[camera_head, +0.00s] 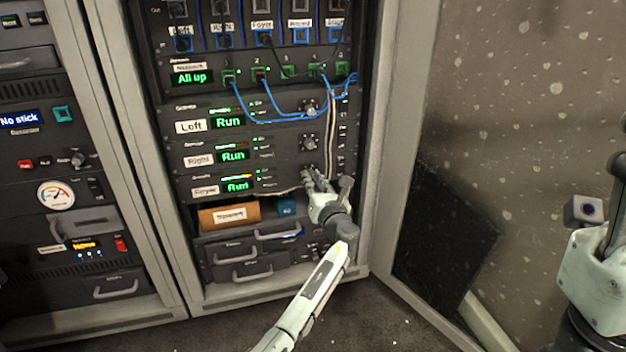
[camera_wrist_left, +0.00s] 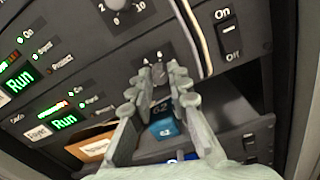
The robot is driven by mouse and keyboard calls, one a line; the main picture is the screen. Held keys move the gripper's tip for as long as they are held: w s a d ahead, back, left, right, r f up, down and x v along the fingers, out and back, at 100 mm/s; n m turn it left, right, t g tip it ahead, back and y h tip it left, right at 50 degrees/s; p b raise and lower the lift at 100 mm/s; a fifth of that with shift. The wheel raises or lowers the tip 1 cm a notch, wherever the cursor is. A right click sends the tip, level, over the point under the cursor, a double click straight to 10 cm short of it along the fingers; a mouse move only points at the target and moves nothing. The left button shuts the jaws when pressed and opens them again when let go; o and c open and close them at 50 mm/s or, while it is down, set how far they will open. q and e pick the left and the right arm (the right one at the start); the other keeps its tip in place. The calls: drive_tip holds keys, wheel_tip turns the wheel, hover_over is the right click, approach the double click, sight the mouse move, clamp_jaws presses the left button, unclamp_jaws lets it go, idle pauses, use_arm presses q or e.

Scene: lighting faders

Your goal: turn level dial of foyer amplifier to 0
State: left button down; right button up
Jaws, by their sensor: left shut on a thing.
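The foyer amplifier (camera_head: 206,191) is the lowest of three stacked amplifiers in the rack, with a green "Run" display (camera_head: 237,186). In the left wrist view its label (camera_wrist_left: 40,133) and green "Run" (camera_wrist_left: 64,122) show at left. My left gripper (camera_head: 311,176) reaches this panel from below right. In the left wrist view its fingers (camera_wrist_left: 166,74) are shut on the dark level dial (camera_wrist_left: 160,69), one on each side. The fingers hide most of the dial and its scale, so I cannot read its setting. My right gripper's fingers are out of view.
The dial of the amplifier above (camera_wrist_left: 122,5) is close by. A pale cable (camera_wrist_left: 190,35) hangs to the right, near an On/Off switch (camera_wrist_left: 229,35). Below are a cardboard box (camera_head: 229,215), a blue object (camera_head: 287,206) and drawers (camera_head: 238,255).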

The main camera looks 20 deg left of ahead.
use_arm(q)
drive_tip(key=n, duration=2.9)
drive_tip(key=shift+r, duration=0.15)
drive_tip(key=n, duration=0.4)
drive_tip(key=shift+n, duration=0.4)
drive_tip(key=n, duration=0.4)
drive_tip(key=shift+n, duration=0.4)
drive_tip(key=shift+w, duration=0.1)
drive_tip(key=c, duration=1.4)
unclamp_jaws()
drive_tip(key=shift+c, duration=0.2)
